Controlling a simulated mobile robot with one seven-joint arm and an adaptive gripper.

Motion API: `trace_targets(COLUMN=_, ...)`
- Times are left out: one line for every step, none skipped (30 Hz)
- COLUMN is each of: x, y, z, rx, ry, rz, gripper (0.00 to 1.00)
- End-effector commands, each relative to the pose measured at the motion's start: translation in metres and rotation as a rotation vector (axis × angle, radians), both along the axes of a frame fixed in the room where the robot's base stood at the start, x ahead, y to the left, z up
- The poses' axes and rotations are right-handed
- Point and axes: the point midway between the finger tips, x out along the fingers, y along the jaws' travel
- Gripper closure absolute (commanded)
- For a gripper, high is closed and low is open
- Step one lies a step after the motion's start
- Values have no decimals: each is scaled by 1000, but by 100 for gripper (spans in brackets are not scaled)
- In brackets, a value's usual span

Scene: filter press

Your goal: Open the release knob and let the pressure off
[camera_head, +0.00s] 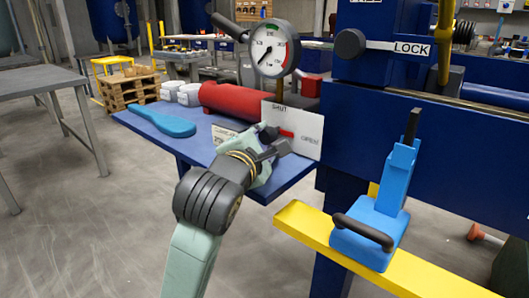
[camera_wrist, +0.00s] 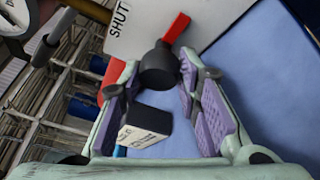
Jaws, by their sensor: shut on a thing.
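The release knob (camera_wrist: 158,68) is round and black with a red pointer (camera_wrist: 178,28), seen in the wrist view in front of a white plate (camera_head: 294,122). My gripper (camera_head: 270,142) is shut on it, with a purple-padded finger on each side. The plate reads SHUT at its top and OPEN at its right. In the head view the red pointer lies about level, towards OPEN. My gripper hides most of the knob there. The pressure gauge (camera_head: 270,48) stands above, its needle slanting to the lower left, away from the red band.
A blue shelf (camera_head: 155,131) bears a light-blue flat tool (camera_head: 163,121), a red cylinder (camera_head: 235,101) and white containers (camera_head: 187,94). A blue lever handle (camera_head: 388,205) stands on a yellow beam (camera_head: 420,275).

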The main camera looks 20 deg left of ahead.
Motion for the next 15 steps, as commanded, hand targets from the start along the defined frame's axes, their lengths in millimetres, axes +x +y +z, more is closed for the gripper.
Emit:
trace_targets(x=0, y=0, z=-3, rx=12, ry=-3, rz=0, gripper=97)
trace_targets(x=0, y=0, z=-2, rx=18, ry=-5, rz=0, gripper=97)
trace_targets(x=0, y=0, z=-2, rx=25, ry=-7, rz=0, gripper=97)
trace_targets(x=0, y=0, z=-2, rx=29, ry=-9, rz=0, gripper=97)
trace_targets(x=0, y=0, z=-2, rx=31, ry=-9, rz=0, gripper=97)
trace_targets(x=0, y=0, z=-1, rx=35, ry=-10, rz=-1, gripper=97)
trace_targets(x=0, y=0, z=-1, rx=36, ry=-11, rz=0, gripper=97)
trace_targets(x=0, y=0, z=-1, rx=38, ry=-12, rz=0, gripper=97)
trace_targets(x=0, y=0, z=-1, rx=39, ry=-12, rz=0, gripper=97)
trace_targets(x=0, y=0, z=-1, rx=39, ry=-12, rz=0, gripper=97)
trace_targets(x=0, y=0, z=-1, rx=40, ry=-12, rz=0, gripper=97)
trace_targets(x=0, y=0, z=0, rx=40, ry=-12, rz=0, gripper=97)
trace_targets(x=0, y=0, z=0, rx=40, ry=-12, rz=0, gripper=97)
trace_targets(x=0, y=0, z=0, rx=40, ry=-12, rz=0, gripper=97)
trace_targets(x=0, y=0, z=0, rx=39, ry=-12, rz=-1, gripper=97)
